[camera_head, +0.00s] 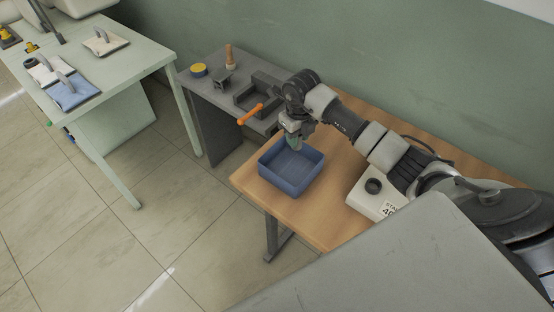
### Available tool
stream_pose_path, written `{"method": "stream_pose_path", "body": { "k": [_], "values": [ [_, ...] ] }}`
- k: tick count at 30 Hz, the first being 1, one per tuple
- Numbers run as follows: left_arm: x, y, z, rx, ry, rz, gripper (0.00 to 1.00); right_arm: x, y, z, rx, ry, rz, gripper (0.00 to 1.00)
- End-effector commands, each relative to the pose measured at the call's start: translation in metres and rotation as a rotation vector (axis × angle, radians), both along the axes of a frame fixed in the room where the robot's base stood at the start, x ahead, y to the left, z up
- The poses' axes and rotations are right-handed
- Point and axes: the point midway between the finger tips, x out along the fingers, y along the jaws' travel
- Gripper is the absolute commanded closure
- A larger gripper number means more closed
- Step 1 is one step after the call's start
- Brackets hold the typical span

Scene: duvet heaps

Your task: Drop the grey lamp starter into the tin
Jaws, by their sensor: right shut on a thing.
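The tin is an open blue square box (289,182) at the left end of the wooden table. My right gripper (294,143) is pointing down over the back part of the tin, near its rim. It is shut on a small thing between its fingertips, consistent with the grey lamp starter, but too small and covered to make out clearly. No other lamp starter can be made out. The part of the tin's floor that shows looks empty; the rest is hidden by its walls and the gripper. My left gripper is not in view.
A white box with a round black part (368,195) stands on the wooden table (330,228), right of the tin. A grey bench (207,95) behind holds a vice-like block (262,92) with an orange handle. A pale table (125,62) stands at the left.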

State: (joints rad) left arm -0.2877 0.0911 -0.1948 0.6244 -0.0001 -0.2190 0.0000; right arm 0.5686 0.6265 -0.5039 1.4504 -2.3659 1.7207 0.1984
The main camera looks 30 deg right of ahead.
Motion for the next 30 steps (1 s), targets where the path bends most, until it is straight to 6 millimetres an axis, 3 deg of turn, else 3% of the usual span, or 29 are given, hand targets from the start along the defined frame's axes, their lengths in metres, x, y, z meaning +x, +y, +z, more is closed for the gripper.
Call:
{"method": "stream_pose_path", "body": {
  "k": [3, 7, 15, 20, 25, 26, 30],
  "values": [
    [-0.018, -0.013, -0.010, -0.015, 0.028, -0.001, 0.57, 0.000, 0.001, -0.012, 0.001, 0.002, 0.001, 0.92],
    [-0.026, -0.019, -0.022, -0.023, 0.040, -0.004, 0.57, -0.001, 0.001, -0.027, 0.002, 0.002, 0.002, 0.92],
    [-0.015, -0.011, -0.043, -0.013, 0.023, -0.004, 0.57, 0.000, 0.001, -0.056, 0.002, 0.000, 0.001, 0.92],
    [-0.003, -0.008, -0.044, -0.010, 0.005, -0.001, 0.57, 0.000, 0.000, -0.059, 0.000, 0.001, 0.002, 0.92],
    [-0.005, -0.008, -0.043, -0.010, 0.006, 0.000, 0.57, 0.000, 0.000, -0.058, 0.000, 0.000, 0.002, 0.92],
    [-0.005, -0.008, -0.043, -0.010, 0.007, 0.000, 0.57, 0.000, 0.000, -0.058, 0.000, 0.000, 0.002, 0.69],
    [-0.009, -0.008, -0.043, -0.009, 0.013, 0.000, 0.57, 0.000, 0.000, -0.058, 0.000, 0.000, 0.002, 0.47]
  ]
}}
